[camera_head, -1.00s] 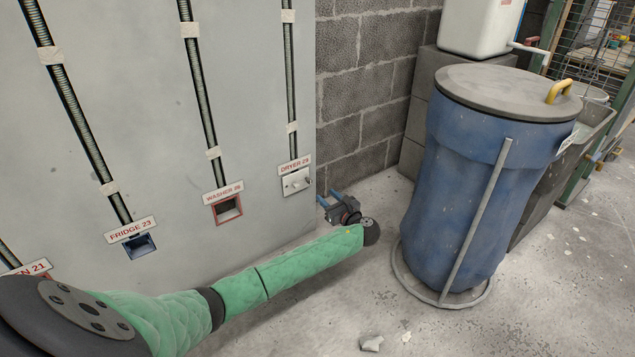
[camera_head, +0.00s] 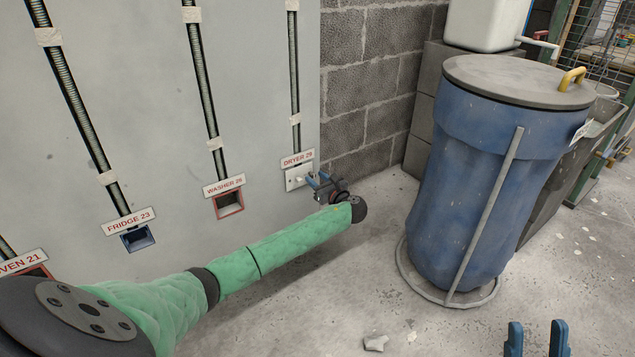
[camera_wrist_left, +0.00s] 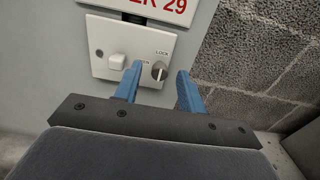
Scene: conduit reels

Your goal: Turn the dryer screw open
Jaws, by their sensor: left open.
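The dryer panel is a white plate (camera_wrist_left: 105,35) under the "DRYER 29" label (camera_head: 298,158), on the grey wall. In the left wrist view it carries a white knob (camera_wrist_left: 117,62) at left and a round metal screw (camera_wrist_left: 159,71) at right, marked "LOCK" above, with a partly hidden word at its left. My left gripper (camera_head: 319,179) is at the panel. Its blue fingers are spread, and in the wrist view (camera_wrist_left: 160,72) the screw shows between the tips; I cannot tell whether they touch the plate. My right gripper (camera_head: 537,328) is open and empty at the bottom right.
The washer socket (camera_head: 229,203) and fridge socket (camera_head: 138,238) are further left. A block wall (camera_head: 365,90) stands right of the panel. A blue barrel (camera_head: 465,180) with a grey lid stands on the floor at right. The floor between has small debris (camera_head: 375,343).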

